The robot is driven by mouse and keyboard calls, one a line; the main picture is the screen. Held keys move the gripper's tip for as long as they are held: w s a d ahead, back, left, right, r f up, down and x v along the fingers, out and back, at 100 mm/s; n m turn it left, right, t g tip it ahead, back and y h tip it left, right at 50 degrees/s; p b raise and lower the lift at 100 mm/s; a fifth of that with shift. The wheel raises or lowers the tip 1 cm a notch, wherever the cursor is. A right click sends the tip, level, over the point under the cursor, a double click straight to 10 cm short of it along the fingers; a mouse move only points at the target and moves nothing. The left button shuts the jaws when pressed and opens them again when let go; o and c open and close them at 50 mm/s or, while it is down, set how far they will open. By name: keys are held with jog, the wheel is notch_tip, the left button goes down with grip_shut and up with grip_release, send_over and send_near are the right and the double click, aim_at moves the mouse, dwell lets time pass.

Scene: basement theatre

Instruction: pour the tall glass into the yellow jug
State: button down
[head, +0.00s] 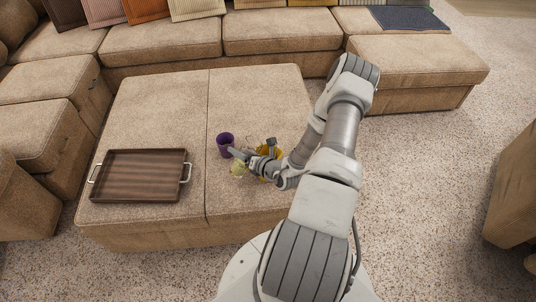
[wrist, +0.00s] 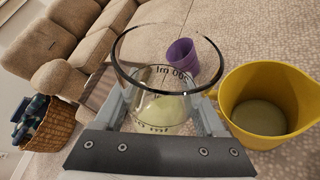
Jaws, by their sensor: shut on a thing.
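The clear glass (wrist: 150,75) has a dark rim, printed ml marks and pale yellow-green contents low inside. In the wrist view it stands between the two fingers of my gripper (wrist: 164,118), which is shut on it. The yellow jug (wrist: 302,98) is just right of the glass, apart from it, with its open mouth showing. A dull olive patch shows at its bottom; I cannot tell if it is liquid. In the head view my gripper (head: 248,158) is over the ottoman. The glass (head: 238,168) shows there as a pale patch, and the jug (head: 275,149) is partly hidden by my arm.
A purple cup (head: 225,145) stands on the ottoman (head: 160,100), close to my gripper; it also shows behind the glass in the wrist view (wrist: 181,58). A dark wooden tray (head: 140,154) with metal handles lies at the left. The ottoman's far part is clear. Sofas surround it.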

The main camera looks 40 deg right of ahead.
jog(key=shift+d+r+m+y, duration=0.1)
jog(key=shift+r+m+y, duration=0.35)
jog(key=shift+m, duration=0.15)
jog(key=m+b, duration=0.1)
jog(key=b, duration=0.1)
jog(key=f+m+y+b, duration=0.1)
jog(key=b, duration=0.1)
jog(key=shift+a, duration=0.25)
jog(key=shift+m+t+y+b, duration=0.25)
jog(key=shift+m+t+b, duration=0.15)
jog(key=shift+m+b, duration=0.25)
jog(key=shift+f+m+b, duration=0.1)
jog(key=shift+m+b, duration=0.15)
jog(key=shift+b, duration=0.3)
jog(key=shift+d+r+y, duration=0.15)
jog(key=shift+r+y, duration=0.05)
jog(key=shift+y, duration=0.1)
jog(key=shift+d+r+m+p, duration=0.25)
jog(key=shift+m+p, duration=0.1)
jog(key=shift+m, duration=0.15)
jog(key=shift+d+r+t, duration=0.1)
jog(key=shift+d+t, duration=0.05)
jog(key=shift+t, duration=0.15)
jog(key=shift+d+f+m+y, duration=0.25)
jog(key=shift+m+y, duration=0.25)
jog(key=shift+m, duration=0.4)
